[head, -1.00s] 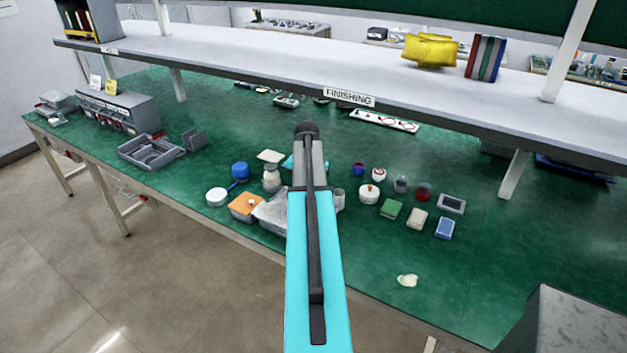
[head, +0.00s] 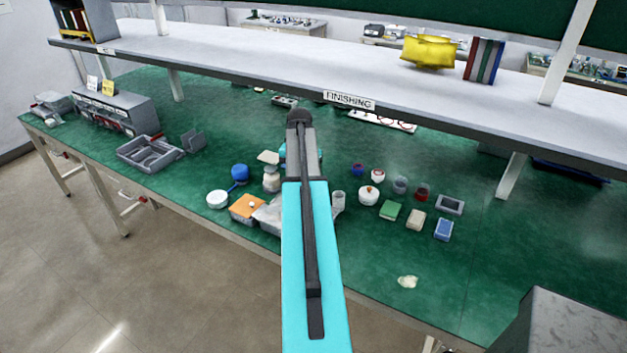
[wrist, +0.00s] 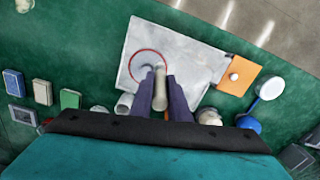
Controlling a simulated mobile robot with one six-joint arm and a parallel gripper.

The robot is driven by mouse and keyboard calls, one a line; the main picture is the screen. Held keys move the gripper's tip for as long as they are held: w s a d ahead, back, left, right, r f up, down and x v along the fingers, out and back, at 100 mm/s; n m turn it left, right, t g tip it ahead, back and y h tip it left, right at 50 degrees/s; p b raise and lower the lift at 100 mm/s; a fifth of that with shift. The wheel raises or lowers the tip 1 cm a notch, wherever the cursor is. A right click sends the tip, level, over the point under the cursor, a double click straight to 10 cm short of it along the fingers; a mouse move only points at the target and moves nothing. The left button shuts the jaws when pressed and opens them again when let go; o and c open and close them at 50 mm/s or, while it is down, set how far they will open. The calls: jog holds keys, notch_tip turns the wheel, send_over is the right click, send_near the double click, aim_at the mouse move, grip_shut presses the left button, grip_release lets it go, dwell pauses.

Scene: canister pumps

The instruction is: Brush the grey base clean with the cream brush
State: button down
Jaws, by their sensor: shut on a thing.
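My gripper (wrist: 160,82) is shut on the cream brush (wrist: 160,97), whose cream handle shows between the dark fingers in the wrist view. In the head view my arm hides the gripper, brush and round piece; only part of the pale tray (head: 268,215) shows.
An orange block with a white knob (head: 247,207) and a white round item (head: 217,199) lie left of the tray. A shelf (head: 300,70) overhangs the bench.

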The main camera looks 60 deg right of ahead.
jog(key=shift+r+p, duration=0.5)
jog(key=shift+r, duration=0.8)
jog(key=shift+w+a+f, duration=0.1)
jog(key=shift+w+a, duration=0.2)
jog(key=w+a+f+n+b, duration=0.25)
jog(key=w+a+n, duration=0.25)
jog(key=w+a, duration=0.6)
jog(key=w+a+f+n+b, duration=0.1)
jog(key=w+a+n+b, duration=0.4)
jog(key=a, duration=0.9)
jog(key=w+a+f+n+b, duration=0.1)
jog(key=a+n, duration=0.4)
jog(key=a, duration=1)
jog(key=w+a+f+n+b, duration=0.2)
jog(key=w+a+n+b, duration=0.2)
jog(key=a, duration=1)
jog(key=shift+a+n, duration=0.35)
jog(key=shift+n, duration=0.55)
